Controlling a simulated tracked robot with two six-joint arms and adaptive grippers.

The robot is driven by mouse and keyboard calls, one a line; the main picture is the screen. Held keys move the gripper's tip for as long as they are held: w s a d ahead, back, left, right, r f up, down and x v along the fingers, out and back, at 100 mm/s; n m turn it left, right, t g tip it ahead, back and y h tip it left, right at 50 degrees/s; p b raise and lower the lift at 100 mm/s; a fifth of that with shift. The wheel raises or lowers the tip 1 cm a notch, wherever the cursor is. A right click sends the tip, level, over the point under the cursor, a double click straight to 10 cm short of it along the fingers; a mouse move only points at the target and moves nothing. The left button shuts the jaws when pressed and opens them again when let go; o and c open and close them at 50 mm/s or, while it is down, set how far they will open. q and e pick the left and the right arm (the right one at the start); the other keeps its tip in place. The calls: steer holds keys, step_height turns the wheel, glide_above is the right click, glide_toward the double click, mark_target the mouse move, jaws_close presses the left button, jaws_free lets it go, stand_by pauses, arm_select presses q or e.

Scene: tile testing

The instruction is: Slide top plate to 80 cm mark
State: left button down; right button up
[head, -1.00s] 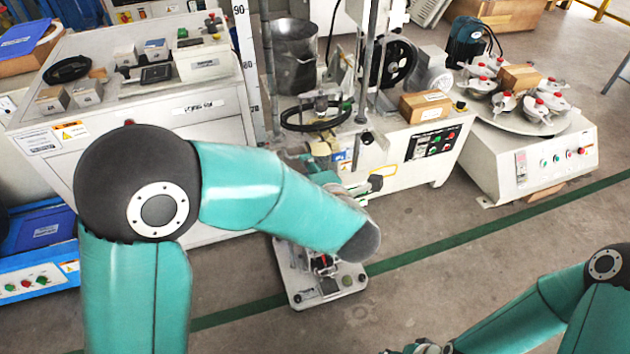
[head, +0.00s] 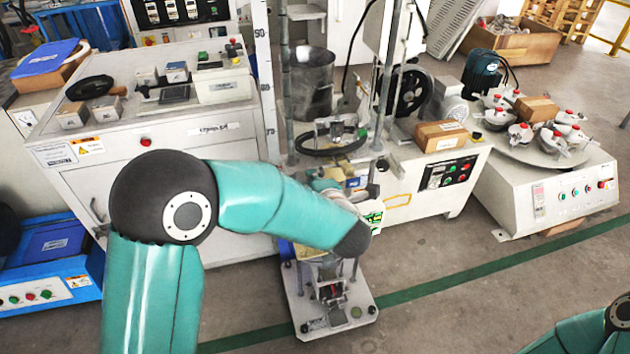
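My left gripper (head: 345,194) is just below this bracket, partly hidden behind my teal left forearm. Its fingers cannot be made out, nor whether they touch anything. My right gripper is out of view; only part of my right arm shows at the bottom right.
The tester's white base plate (head: 362,306) stands on the floor under my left forearm. A white cabinet (head: 150,150) with small blocks on top is at left. A turntable machine (head: 535,190) is at right.

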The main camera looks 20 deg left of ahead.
arm_select(q)
steer(key=shift+r+p, duration=2.1)
steer(key=shift+r, duration=0.9)
step_height(320, 180, up, 6)
steer(key=p, duration=0.4)
step_height(320, 180, up, 6)
steer(key=p, duration=0.5)
steer(key=shift+r+p, duration=0.75)
steer(key=shift+r, duration=0.25)
steer(key=c, duration=1.3)
jaws_free()
